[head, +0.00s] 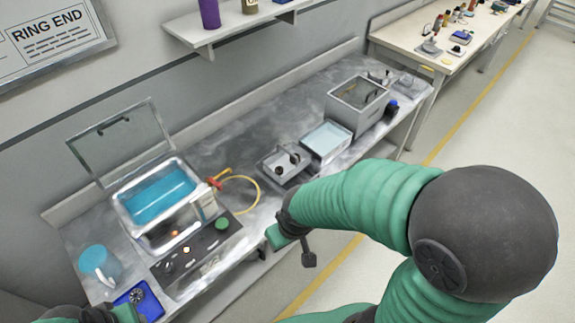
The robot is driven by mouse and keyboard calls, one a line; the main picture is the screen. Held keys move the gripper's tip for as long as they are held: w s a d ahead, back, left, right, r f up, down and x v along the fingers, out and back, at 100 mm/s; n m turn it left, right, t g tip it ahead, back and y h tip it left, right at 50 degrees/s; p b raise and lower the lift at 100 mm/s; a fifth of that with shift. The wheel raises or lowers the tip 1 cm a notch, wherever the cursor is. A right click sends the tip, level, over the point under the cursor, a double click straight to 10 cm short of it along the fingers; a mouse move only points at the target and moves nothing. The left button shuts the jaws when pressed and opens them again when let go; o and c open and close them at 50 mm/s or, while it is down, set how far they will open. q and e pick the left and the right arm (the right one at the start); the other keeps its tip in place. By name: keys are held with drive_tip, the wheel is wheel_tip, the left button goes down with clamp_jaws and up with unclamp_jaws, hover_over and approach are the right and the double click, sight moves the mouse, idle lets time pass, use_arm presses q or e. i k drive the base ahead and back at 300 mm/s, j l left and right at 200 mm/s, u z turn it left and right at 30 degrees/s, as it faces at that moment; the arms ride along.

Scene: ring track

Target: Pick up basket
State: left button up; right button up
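The basket is hard to single out. A shallow grey metal container (284,166) with dark knob-like parts lies mid-bench, and I cannot tell whether it is the basket. My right gripper (291,247) is near the bench's front edge, below and in front of that container. Its two finger parts look spread, with nothing between them. My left gripper (105,315) shows only in part at the bottom left, beside a blue tray (150,308) with a small metal piece; its fingertips are unclear.
An open-lidded bath (205,203) with blue liquid stands at the left, with a control panel in front. Bare bench lies behind the middle items.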

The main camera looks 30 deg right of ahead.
sight(282, 158)
drive_tip(key=l+u, duration=0.15)
drive_tip(key=u, duration=0.25)
drive_tip(key=l+u, duration=0.2)
drive_tip(key=u, duration=0.25)
drive_tip(key=l+u, duration=0.2)
drive_tip(key=l, duration=0.55)
drive_tip(key=l+u, duration=0.2)
drive_tip(key=l, duration=0.5)
drive_tip(key=k+l+u, duration=0.2)
drive_tip(key=l, duration=1)
